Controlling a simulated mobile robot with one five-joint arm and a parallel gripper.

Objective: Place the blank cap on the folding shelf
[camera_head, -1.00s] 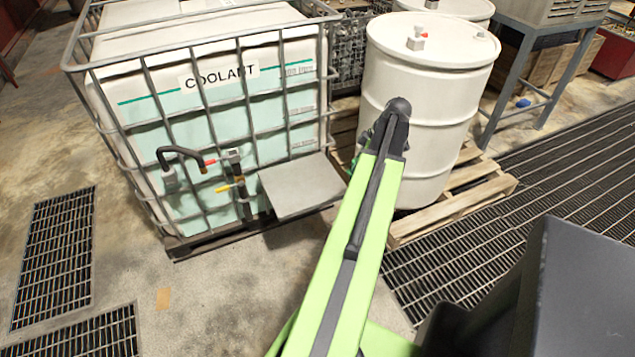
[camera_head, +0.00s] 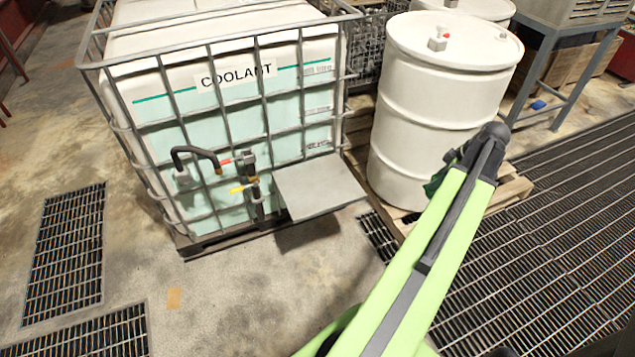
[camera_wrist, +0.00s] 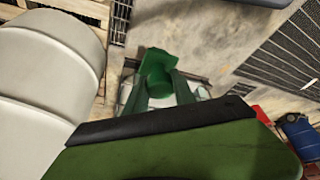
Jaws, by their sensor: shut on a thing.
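The folding shelf (camera_head: 322,187) is a flat grey plate fixed to the front of the coolant tank's cage, level and bare. My gripper shows in the wrist view (camera_wrist: 157,92), its dark green fingers shut on a green piece, which I take for the blank cap (camera_wrist: 158,66). Its far side is hidden. In the head view, a bit of dark green shows past the end of my arm, in front of the white drum and to the right of the shelf. My gripper is mostly hidden there, apart from the shelf.
The caged coolant tank (camera_head: 235,105) stands left of the white drum (camera_head: 447,105), which sits on a wooden pallet (camera_head: 512,192). Floor grates (camera_head: 560,220) lie at right and left. The concrete floor (camera_head: 240,290) in front of the shelf is open.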

